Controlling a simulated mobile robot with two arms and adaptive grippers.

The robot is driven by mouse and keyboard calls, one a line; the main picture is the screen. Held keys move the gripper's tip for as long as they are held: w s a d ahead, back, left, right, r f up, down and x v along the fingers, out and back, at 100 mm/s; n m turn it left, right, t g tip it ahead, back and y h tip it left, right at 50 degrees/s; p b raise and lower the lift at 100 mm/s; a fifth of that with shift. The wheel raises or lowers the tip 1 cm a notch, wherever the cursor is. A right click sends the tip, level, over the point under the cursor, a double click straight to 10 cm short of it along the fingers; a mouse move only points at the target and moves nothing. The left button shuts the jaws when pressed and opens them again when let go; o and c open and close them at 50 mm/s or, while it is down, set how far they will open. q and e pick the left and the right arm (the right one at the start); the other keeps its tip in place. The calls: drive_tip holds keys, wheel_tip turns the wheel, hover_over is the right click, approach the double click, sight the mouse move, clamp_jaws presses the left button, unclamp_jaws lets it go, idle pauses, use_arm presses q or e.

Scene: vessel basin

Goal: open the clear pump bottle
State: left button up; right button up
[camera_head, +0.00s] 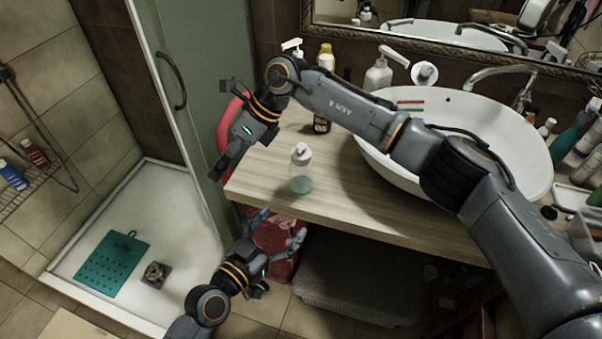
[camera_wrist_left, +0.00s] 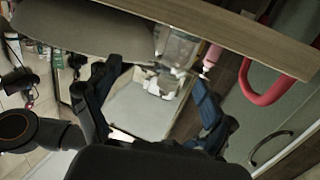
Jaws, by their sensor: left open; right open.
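The clear pump bottle (camera_head: 301,178) stands upright near the counter's front edge, with pale green liquid low inside and a white pump top (camera_head: 301,152) on it. My left gripper (camera_head: 281,224) is open and empty, below and in front of the counter edge, apart from the bottle. Its two fingers also show spread in the left wrist view (camera_wrist_left: 155,105), where I cannot make out the bottle. My right gripper (camera_head: 222,130) is open and empty, left of the bottle and near the counter's left end, apart from it. My right arm reaches across above the counter and basin.
The white basin (camera_head: 480,135) is right of the bottle on the wooden counter (camera_head: 345,190). A brown bottle (camera_head: 321,126) and a white pump dispenser (camera_head: 378,77) stand farther back. A curved red object (camera_head: 227,117) is beside my right gripper. A basket (camera_head: 350,290) lies under the counter.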

sight(296, 181)
drive_tip(key=w+d+r+h, duration=0.1)
drive_tip(key=w+d+h, duration=0.1)
drive_tip(key=d, duration=0.3)
drive_tip(key=w+d+r+t+h, duration=0.1)
drive_tip(key=w+d+h, duration=0.1)
drive_tip(key=d, duration=0.3)
drive_tip(key=w+d+r+h, duration=0.2)
drive_tip(key=w+d+h, duration=0.1)
drive_tip(key=d, duration=0.2)
drive_tip(key=shift+r+t, duration=0.1)
drive_tip(key=shift+t, duration=0.3)
drive_tip(key=shift+w+d+r, duration=0.1)
drive_tip(key=shift+d+r, duration=0.05)
drive_tip(key=shift+d, duration=0.05)
use_arm(q)
drive_tip(key=shift+n+t+y, duration=0.6)
drive_tip(key=shift+t, duration=0.3)
drive_tip(key=x, duration=0.5)
drive_tip(key=w+a+x, duration=0.1)
drive_tip(key=x, duration=0.4)
drive_tip(key=a+x, duration=0.1)
drive_tip(key=x, duration=0.4)
drive_tip(key=shift+w+a+r, duration=0.2)
drive_tip(key=shift+w+r, duration=0.1)
use_arm(e)
drive_tip(key=shift+a, duration=0.1)
use_arm(q)
drive_tip(key=shift+c, duration=0.4)
